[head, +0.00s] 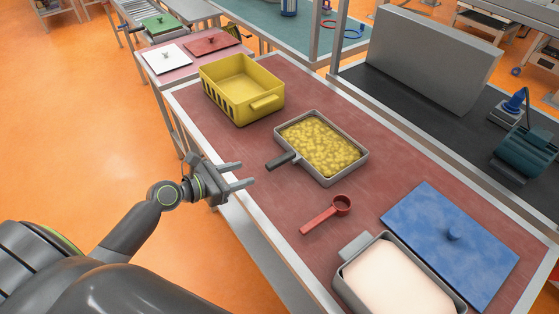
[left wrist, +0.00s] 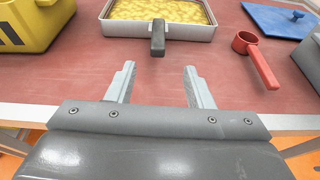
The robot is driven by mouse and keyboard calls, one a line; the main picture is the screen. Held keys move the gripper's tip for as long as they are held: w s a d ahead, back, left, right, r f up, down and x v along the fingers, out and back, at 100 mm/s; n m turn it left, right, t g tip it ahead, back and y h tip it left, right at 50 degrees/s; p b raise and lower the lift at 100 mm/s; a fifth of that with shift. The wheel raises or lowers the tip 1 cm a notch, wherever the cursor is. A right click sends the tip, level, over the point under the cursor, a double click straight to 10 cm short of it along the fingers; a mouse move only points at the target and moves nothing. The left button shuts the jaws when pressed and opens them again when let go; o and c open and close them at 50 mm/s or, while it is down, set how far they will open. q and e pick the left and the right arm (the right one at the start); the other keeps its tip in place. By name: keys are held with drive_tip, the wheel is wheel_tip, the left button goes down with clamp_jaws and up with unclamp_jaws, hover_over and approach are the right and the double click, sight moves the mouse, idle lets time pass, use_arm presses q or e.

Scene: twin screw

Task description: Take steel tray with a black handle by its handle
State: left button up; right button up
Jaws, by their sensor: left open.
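The steel tray (head: 358,156) with yellow lumpy contents sits on the red-brown table. Its black handle (head: 281,161) points toward the table's left edge, on the side of my left gripper. My left gripper (head: 246,176) is open and empty, short of the handle and apart from it, near the table edge. In the left wrist view the black handle (left wrist: 158,38) lies ahead of the gap between the two fingers (left wrist: 157,78), on the near wall of the tray (left wrist: 190,32). My right gripper does not show.
A yellow basket (head: 240,90) stands behind the tray. A red scoop (head: 327,214), a blue lidded board (head: 450,245) and a grey container of white stuff (head: 352,247) lie toward the front right. Bare table (head: 265,195) surrounds the handle.

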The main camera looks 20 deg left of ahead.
use_arm(q)
drive_tip(key=shift+w, duration=0.3)
drive_tip(key=b, duration=0.4)
approach(280, 159)
drive_tip(key=w+f, duration=0.1)
drive_tip(key=w+d+f, duration=0.1)
drive_tip(key=shift+w+d+f, duration=0.3)
drive_tip(key=x, duration=0.5)
drive_tip(key=shift+w+d+r, duration=0.15)
drive_tip(key=shift+w+r, duration=0.05)
drive_tip(key=shift+w, duration=0.2)
drive_tip(key=shift+w+d+f, duration=0.2)
drive_tip(key=shift+w, duration=0.15)
drive_tip(key=c, duration=0.7)
drive_tip(key=shift+c, duration=0.5)
